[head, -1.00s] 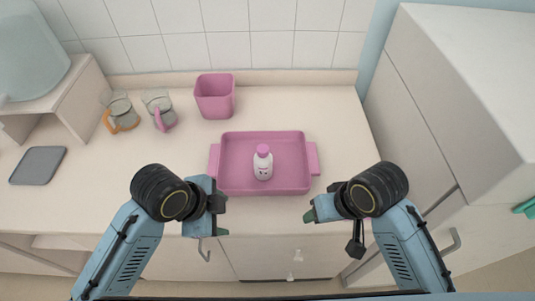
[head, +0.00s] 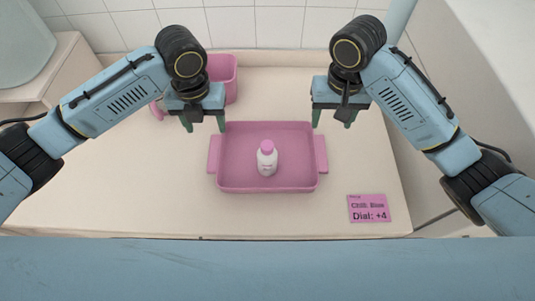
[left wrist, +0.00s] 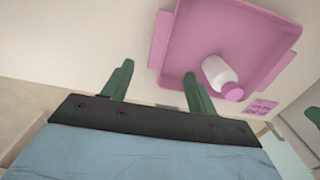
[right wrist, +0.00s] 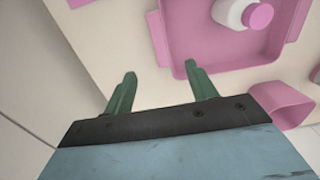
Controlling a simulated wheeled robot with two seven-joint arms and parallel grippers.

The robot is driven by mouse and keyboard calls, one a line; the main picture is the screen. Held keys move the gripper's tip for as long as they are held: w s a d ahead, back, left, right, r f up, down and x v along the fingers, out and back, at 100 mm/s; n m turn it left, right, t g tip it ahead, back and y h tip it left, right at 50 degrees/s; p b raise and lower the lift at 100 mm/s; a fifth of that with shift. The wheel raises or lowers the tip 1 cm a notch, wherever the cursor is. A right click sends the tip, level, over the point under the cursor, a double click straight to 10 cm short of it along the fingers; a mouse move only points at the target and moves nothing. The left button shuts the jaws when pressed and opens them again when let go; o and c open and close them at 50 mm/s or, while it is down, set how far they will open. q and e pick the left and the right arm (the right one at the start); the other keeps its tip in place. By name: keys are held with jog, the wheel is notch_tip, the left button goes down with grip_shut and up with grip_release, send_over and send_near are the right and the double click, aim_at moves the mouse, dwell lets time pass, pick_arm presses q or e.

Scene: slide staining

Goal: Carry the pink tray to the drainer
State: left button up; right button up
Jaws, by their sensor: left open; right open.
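The pink tray (head: 240,180) lies flat on the counter with a handle on its left and right sides. A white bottle with a pink cap (head: 267,160) stands in it. My left gripper (head: 204,124) is open and empty above the tray's far left corner. My right gripper (head: 332,118) is open and empty above the far right corner. The tray also shows in the left wrist view (left wrist: 200,50) and in the right wrist view (right wrist: 200,40), beyond the open fingers. I cannot make out a drainer.
A pink cup-like container (head: 228,75) stands behind my left gripper, partly hidden. A pink note (head: 369,208) reading "Dial: +4" lies right of the tray. The counter (head: 130,200) is clear left of the tray. A white cabinet is at the right.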

aim_at(320, 152)
pick_arm(q)
jog(key=shift+f, duration=0.1)
notch_tip(320, 152, down, 13)
jog(key=shift+w+f, duration=0.1)
jog(key=shift+f, duration=0.05)
pick_arm(e)
notch_tip(320, 152, down, 13)
jog(key=shift+w+f, duration=0.1)
jog(key=shift+f, duration=0.1)
pick_arm(q)
jog(key=c, duration=1.3)
pick_arm(e)
grip_shut()
